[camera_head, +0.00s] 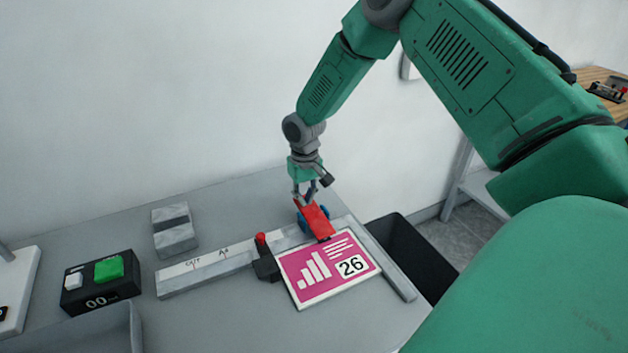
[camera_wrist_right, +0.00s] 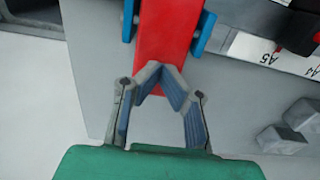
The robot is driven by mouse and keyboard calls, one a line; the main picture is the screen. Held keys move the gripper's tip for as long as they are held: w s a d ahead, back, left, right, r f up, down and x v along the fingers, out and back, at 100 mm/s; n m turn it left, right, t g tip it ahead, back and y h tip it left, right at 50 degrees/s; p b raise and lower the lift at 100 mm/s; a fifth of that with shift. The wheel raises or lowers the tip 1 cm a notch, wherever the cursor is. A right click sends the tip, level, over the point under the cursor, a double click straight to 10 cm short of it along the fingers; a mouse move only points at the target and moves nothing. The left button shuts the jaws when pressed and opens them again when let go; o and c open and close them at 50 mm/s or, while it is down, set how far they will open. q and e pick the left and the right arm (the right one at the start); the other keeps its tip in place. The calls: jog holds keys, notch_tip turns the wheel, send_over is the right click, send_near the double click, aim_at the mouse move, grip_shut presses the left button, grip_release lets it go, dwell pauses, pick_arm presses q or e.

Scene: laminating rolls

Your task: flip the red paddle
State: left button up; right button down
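The red paddle (camera_head: 315,219) is a flat red bar between blue round side pieces, at the far end of the grey guide rail. It slopes down towards the pink card. In the right wrist view the paddle (camera_wrist_right: 168,40) runs up from my fingertips, with a blue piece on each side. My right gripper (camera_head: 305,194) is at the paddle's upper end. In the wrist view its fingertips (camera_wrist_right: 162,72) come together over the near end of the paddle and look shut, with nothing clearly pinched. Whether they touch the paddle is hard to tell. My left gripper is not in view.
A pink card marked 26 (camera_head: 327,268) lies in front of the paddle. A black slider with a red knob (camera_head: 265,265) sits on the marked rail (camera_head: 205,271). A grey block (camera_head: 174,230) and a black button box (camera_head: 101,284) stand left. A dark bin (camera_head: 408,254) is beside the table.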

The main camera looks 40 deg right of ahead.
jog(key=shift+d+f, duration=0.25)
jog(key=shift+d+r, duration=0.1)
jog(key=shift+r, duration=0.1)
jog(key=r+p, duration=0.3)
jog(key=shift+a+r, duration=0.25)
jog(key=shift+r, duration=0.1)
jog(key=shift+d+r+p, duration=0.15)
jog(key=shift+r+p, duration=1.4)
jog(key=shift+p, duration=0.05)
jog(key=shift+f, duration=0.1)
